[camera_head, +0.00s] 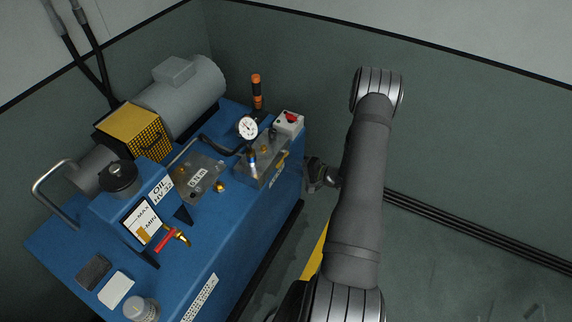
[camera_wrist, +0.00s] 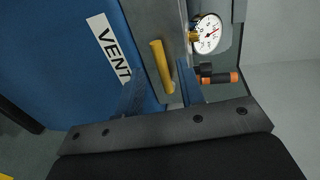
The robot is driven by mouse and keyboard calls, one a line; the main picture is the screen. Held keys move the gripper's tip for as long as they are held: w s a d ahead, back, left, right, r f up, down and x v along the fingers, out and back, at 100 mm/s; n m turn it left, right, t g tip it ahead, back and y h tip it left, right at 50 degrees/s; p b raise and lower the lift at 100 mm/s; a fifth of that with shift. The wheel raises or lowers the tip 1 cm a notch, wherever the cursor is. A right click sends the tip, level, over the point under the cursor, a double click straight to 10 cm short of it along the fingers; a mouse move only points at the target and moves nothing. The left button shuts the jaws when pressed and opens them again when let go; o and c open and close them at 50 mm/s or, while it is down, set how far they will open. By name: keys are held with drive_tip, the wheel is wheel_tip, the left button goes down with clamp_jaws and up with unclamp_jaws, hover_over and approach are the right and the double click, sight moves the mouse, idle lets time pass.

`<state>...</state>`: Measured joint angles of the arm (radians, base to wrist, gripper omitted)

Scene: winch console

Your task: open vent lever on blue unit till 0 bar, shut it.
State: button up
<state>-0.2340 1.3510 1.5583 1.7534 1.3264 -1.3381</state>
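The blue unit (camera_head: 222,262) stands at left in the head view. Its yellow vent lever (camera_head: 283,160) is on the grey valve block's (camera_head: 262,162) right face. In the wrist view, the lever (camera_wrist: 162,67) lies beside the VENT label (camera_wrist: 109,47). My gripper (camera_head: 318,178) is just right of the block. In the wrist view my gripper (camera_wrist: 161,77) is open, with the lever between its fingertips in the picture; I see no clear contact. The pressure gauge (camera_head: 247,127) also shows in the wrist view (camera_wrist: 208,33); its needle is off to one side, its value unreadable.
A box with a red knob (camera_head: 290,121) and an orange-black handle (camera_head: 256,92) stand near the gauge. An oil tank (camera_head: 128,200) with a red-handled tap (camera_head: 168,239) stands at the front. Open floor (camera_head: 470,265) is at right.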

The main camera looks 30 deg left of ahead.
drive_tip(key=shift+a+f, duration=0.15)
drive_tip(key=shift+a, duration=0.55)
drive_tip(key=shift+a+f, duration=0.1)
drive_tip(key=shift+a, duration=0.55)
clamp_jaws()
